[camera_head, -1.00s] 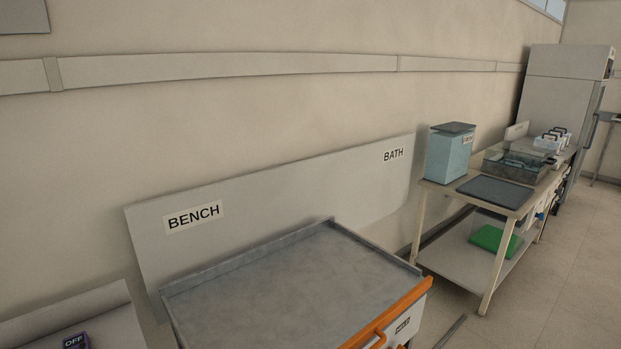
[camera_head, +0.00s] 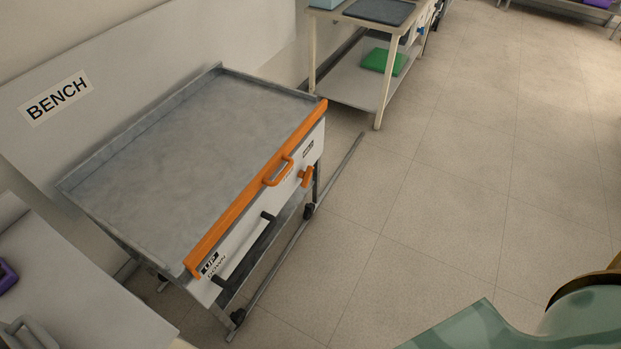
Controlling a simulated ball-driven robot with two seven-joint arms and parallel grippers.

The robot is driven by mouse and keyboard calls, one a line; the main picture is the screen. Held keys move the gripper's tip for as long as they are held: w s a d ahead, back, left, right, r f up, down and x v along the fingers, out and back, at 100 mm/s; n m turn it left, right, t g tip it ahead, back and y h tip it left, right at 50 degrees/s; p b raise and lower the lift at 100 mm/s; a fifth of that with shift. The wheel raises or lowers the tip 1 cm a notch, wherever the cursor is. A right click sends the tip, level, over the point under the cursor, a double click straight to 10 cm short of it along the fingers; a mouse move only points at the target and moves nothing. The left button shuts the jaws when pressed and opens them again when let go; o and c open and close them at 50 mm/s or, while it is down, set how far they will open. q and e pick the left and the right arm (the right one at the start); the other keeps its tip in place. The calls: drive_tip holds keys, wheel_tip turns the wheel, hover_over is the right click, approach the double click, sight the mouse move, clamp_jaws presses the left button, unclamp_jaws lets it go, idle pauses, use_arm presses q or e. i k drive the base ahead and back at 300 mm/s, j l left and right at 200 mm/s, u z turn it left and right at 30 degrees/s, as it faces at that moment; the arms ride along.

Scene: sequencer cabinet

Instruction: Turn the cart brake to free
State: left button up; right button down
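The cart (camera_head: 190,140) has a grey tray top and stands below the BENCH panel, with an orange bar (camera_head: 255,190) along its front edge. On its white front face, an orange handle (camera_head: 278,172) sticks out. Right of it is a small orange lever (camera_head: 306,177), likely the brake, beside a dark label (camera_head: 308,151) too small to read surely. A black bar (camera_head: 248,255) runs along the lower front, near the UP and DOWN labels (camera_head: 212,263). Neither gripper shows in the view.
A table (camera_head: 350,85) with a green block (camera_head: 384,61) on its lower shelf stands beyond the cart. A long grey floor rail (camera_head: 335,180) runs along the cart's front. A white surface (camera_head: 60,290) is at lower left.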

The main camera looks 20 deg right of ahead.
sight(305, 176)
drive_tip(key=i+l+u, duration=0.2)
drive_tip(key=l, duration=1.2)
drive_tip(key=k, duration=0.1)
